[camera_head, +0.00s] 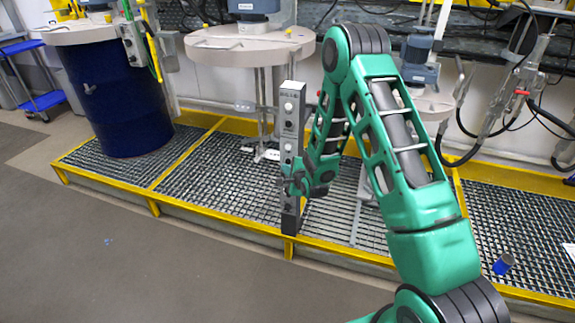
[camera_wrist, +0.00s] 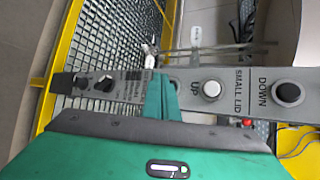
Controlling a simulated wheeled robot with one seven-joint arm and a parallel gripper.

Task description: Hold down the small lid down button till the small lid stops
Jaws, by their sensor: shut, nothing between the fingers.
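The grey control post (camera_head: 291,125) stands upright at the yellow platform edge; its panel runs sideways across the wrist view. There the black DOWN button (camera_wrist: 288,93) sits at the right, beside the "SMALL LID" label, and the white UP button (camera_wrist: 211,89) is nearer the middle. My gripper (camera_wrist: 161,97) is shut and empty, with its green fingers over the panel left of the UP button, apart from the DOWN button. In the head view my gripper (camera_head: 297,182) is at the post's lower part. A smaller round lid (camera_head: 434,103) under a blue motor shows partly behind my arm.
A large round lid (camera_head: 250,46) with stirrer rods hangs behind the post. A dark blue drum (camera_head: 117,100) stands at the left. Knobs (camera_wrist: 104,83) sit on the panel's left part. A small blue object (camera_head: 503,264) lies on the grating at the right.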

